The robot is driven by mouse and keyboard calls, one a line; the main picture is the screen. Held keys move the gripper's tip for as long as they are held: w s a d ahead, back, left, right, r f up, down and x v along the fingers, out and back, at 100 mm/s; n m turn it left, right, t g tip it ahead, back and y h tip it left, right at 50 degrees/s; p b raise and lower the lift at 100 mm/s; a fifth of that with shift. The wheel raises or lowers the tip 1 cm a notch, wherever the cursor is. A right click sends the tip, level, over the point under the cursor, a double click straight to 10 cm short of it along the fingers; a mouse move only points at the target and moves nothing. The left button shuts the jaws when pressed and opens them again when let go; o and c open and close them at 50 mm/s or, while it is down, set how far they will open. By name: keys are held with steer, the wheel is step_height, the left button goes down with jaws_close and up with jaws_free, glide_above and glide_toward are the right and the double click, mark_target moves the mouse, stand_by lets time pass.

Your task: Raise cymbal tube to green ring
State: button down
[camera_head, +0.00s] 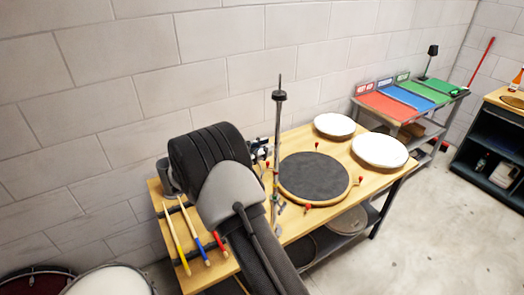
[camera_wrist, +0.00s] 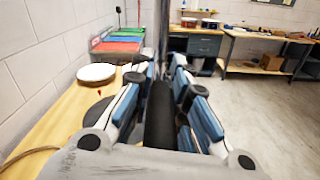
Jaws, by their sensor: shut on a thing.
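The cymbal stand's thin metal tube (camera_head: 278,125) rises upright at the near side of the wooden bench, with a black piece (camera_head: 279,95) near its top. My gripper (camera_head: 262,151) is at the tube's middle height, partly hidden behind my own dark wrist. In the wrist view, the blue-padded fingers of my gripper (camera_wrist: 165,78) stand on both sides of the grey tube (camera_wrist: 163,35) and are shut on it. The tube looks upright. I cannot clearly make out a green ring; the lower tube is small and partly hidden.
A dark round drum pad (camera_head: 315,178) and two white drumheads (camera_head: 334,125) (camera_head: 379,151) lie on the bench to the right. Coloured sticks (camera_head: 191,227) lie at the left end. Floor at right is clear.

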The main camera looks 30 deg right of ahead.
steer(key=shift+w+r, duration=0.1)
steer(key=c, duration=1.8)
jaws_free()
steer(key=shift+o, duration=1.4)
steer(key=shift+w+a, duration=0.1)
steer(key=shift+a, duration=0.25)
steer(key=a, duration=1.1)
steer(key=shift+s+a, duration=0.15)
steer(key=shift+s, duration=0.25)
